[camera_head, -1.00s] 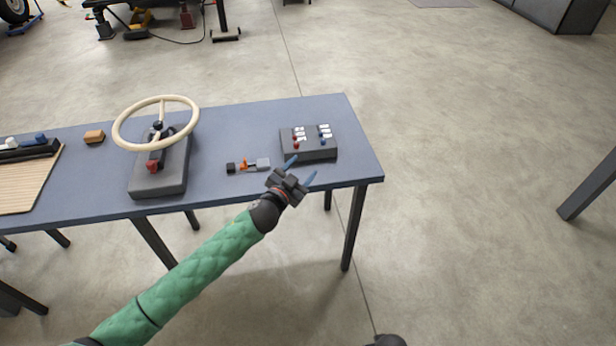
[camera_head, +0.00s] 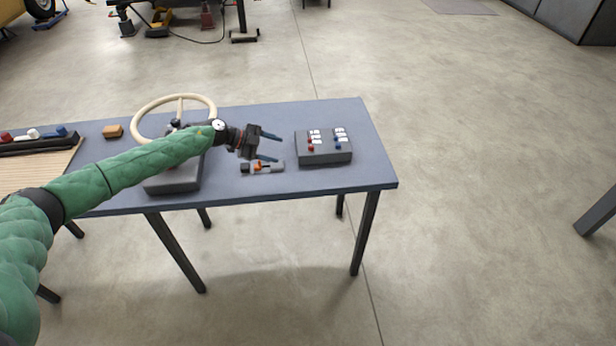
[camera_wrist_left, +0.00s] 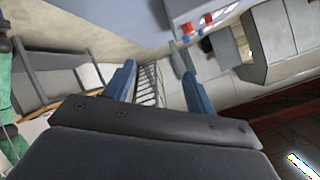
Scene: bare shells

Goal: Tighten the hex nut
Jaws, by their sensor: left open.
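A small fixture (camera_head: 247,169) with a dark block, an orange part (camera_head: 262,166) and a grey block lies near the front edge of the blue table. The orange part may be the hex nut; it is too small to tell. My left gripper (camera_head: 276,148) is open and empty, with blue fingers apart and pointing right. In the head view it appears just above the fixture, left of the switch box. The fingers also show in the left wrist view (camera_wrist_left: 160,85), with nothing between them. My right gripper is not in view.
A grey switch box (camera_head: 325,157) with red and blue knobs stands right of the fixture. A cream steering wheel (camera_head: 140,112) on a grey base (camera_head: 172,182) stands left, partly behind my arm. An orange-brown block (camera_head: 113,131) lies farther left. The table's right end is clear.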

